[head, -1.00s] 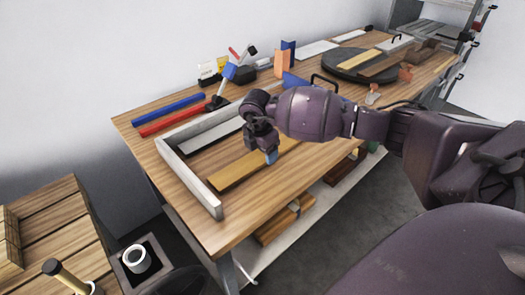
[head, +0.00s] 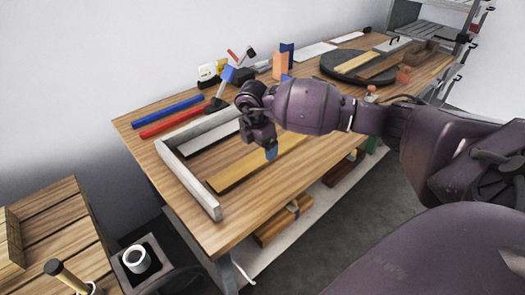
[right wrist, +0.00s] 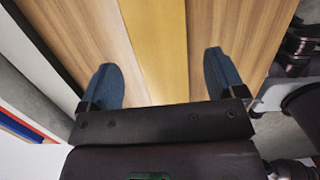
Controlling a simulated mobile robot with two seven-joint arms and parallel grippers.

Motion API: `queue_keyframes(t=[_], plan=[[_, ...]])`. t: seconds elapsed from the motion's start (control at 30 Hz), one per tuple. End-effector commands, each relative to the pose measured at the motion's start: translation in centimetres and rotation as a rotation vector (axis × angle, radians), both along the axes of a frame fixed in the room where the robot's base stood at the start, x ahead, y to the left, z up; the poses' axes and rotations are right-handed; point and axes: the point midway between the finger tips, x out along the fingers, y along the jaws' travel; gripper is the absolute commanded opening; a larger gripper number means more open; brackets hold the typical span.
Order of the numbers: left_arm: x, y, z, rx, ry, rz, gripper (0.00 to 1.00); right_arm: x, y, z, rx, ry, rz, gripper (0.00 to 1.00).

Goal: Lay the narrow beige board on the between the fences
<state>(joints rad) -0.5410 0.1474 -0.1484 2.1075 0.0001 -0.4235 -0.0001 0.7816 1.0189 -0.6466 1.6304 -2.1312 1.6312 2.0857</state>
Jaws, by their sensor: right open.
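The narrow yellow-beige board (head: 232,176) lies flat on the wooden table, its left end near the short side of the pale L-shaped fence (head: 188,178). A gap of bare wood separates it from a dark strip (head: 196,151) on its far side. It also shows in the right wrist view (right wrist: 158,40). My right gripper (head: 271,152) is over the board, with blue fingertips pointing down. In the right wrist view the open fingers (right wrist: 160,85) stand on either side of the board, apart from its edges. My left gripper is not in view.
Blue (head: 167,112) and red (head: 171,123) bars lie behind the fence. A dark round turntable (head: 330,72) with boards stands at the far right. Bare tabletop lies in front of the beige board. A wooden bench (head: 50,210) is at lower left.

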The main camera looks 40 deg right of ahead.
Motion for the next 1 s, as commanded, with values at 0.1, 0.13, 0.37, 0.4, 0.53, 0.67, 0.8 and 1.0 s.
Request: queue_keyframes(t=[0.1, 0.13, 0.37, 0.4, 0.53, 0.67, 0.8, 1.0], plan=[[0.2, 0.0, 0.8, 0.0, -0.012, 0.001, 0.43, 0.1, 0.4, 3.1, 0.0, -0.009, 0.001, 0.89], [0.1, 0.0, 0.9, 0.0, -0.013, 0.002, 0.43, 0.1, 0.4, 3.6, 0.0, -0.009, 0.001, 0.89], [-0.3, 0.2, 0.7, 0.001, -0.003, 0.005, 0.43, 0.0, 1.0, 7.1, -0.001, -0.005, -0.001, 0.89], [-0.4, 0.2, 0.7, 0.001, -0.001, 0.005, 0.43, 0.0, 1.0, 7.5, -0.001, -0.004, 0.0, 0.89], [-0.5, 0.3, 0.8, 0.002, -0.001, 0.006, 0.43, -0.1, 1.2, 8.4, 0.0, -0.001, -0.001, 0.89], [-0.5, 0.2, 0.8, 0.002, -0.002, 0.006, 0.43, -0.1, 1.3, 8.6, 0.0, -0.001, 0.0, 0.89], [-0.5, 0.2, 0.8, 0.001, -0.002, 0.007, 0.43, -0.1, 1.3, 8.6, 0.0, 0.0, 0.0, 0.89], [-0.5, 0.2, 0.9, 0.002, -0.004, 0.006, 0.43, -0.1, 1.3, 8.6, 0.0, 0.0, -0.001, 0.89]])
